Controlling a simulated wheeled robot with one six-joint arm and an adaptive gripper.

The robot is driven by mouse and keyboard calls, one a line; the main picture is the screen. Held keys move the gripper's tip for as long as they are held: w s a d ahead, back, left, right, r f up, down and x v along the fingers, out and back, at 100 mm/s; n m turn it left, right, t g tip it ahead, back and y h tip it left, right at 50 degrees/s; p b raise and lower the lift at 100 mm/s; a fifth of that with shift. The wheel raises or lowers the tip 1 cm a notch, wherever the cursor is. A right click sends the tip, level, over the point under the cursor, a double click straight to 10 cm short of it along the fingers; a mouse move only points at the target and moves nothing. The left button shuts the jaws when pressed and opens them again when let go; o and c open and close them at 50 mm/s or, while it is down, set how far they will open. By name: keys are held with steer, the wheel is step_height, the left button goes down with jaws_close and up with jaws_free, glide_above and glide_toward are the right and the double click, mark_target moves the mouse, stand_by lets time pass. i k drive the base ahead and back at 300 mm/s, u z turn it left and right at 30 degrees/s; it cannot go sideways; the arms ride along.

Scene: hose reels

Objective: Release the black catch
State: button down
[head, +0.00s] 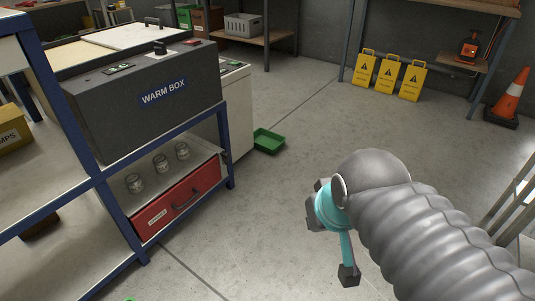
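A dark grey warm box (150,105) with a blue "WARM BOX" label stands on the blue-framed bench at the left. A small black part (160,48), which looks like a catch, sits on its top near the middle; its exact state is too small to tell. A second small black part (152,21) shows at the far edge of the pale top behind it. My gripper (330,245), teal with dark fingertips, hangs over the floor right of the bench, well apart from the box. Its fingers are spread and nothing shows between them.
Glass jars (160,167) and a red drawer (177,203) are below the box. A green tray (268,140) lies on the floor. Yellow signs (388,75) and an orange cone (511,96) stand at the back right. The middle floor is clear.

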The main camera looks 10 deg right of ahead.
mark_target(225, 155)
steer(key=z, duration=1.75)
steer(key=i, duration=0.1)
steer(key=u, duration=2.95)
steer(key=i, duration=0.5)
steer(key=u, duration=0.1)
